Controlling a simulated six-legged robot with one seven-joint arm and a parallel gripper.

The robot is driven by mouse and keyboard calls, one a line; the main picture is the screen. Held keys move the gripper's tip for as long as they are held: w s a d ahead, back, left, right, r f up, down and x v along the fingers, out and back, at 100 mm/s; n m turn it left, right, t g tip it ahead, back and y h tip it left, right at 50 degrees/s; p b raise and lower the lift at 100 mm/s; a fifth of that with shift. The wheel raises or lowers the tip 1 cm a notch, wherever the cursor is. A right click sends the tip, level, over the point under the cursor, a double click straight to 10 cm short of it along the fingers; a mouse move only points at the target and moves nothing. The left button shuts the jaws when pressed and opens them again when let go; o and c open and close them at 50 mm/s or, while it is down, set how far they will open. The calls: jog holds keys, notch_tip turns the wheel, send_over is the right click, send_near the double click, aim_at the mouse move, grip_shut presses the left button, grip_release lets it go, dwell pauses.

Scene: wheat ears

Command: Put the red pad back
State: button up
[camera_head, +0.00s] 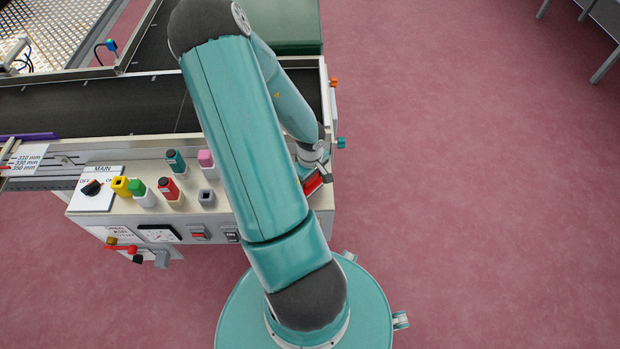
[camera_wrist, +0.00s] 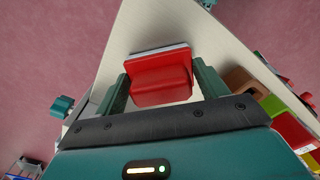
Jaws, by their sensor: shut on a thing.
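A red pad (camera_wrist: 160,85) with a pale grey edge sits between the two teal fingers of my gripper (camera_wrist: 162,78) in the wrist view. The fingers are shut on its sides. In the head view the red pad (camera_head: 314,184) shows partly at the right end of the pale control panel, with my gripper (camera_head: 319,173) at it and my arm covering part of the area. Whether the pad touches the panel is unclear. A small grey holder (camera_head: 207,198) on the panel looks empty.
On the panel (camera_head: 227,216) stand another red piece (camera_head: 168,187) and yellow, green, teal and pink pieces, near a black MAIN knob (camera_head: 92,187). A dark conveyor belt (camera_head: 90,108) runs behind. Orange and teal knobs stick out at its right end.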

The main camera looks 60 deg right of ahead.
jog(key=shift+f, duration=0.15)
jog(key=o, duration=0.9)
notch_tip(320, 180, up, 12)
jog(key=shift+r, duration=0.2)
jog(key=shift+a, duration=0.1)
